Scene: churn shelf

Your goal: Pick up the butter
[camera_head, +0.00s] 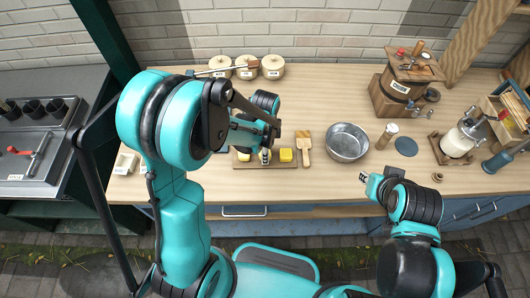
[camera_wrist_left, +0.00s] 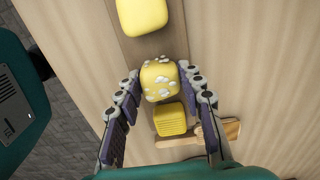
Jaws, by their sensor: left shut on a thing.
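Three yellow butter pieces stand in a row on a wooden board (camera_head: 262,166). The middle one is a butter block with white flecks (camera_wrist_left: 160,80), between the fingers of my left gripper (camera_wrist_left: 163,92). The gripper is shut on it. In the head view my left gripper (camera_head: 265,150) is over the board and partly hides this block. A ridged butter block (camera_wrist_left: 170,120) lies on one side of it, and a smooth butter piece (camera_wrist_left: 142,16) on the other. My right gripper (camera_head: 377,184) is at the counter's front edge, apart from everything; its finger opening is unclear.
A wooden paddle (camera_head: 304,147) lies just right of the board. A metal bowl (camera_head: 347,142) stands beyond it. Three lidded crocks (camera_head: 246,67) stand at the back, and a wooden churn (camera_head: 398,95) at the back right. The counter between crocks and bowl is clear.

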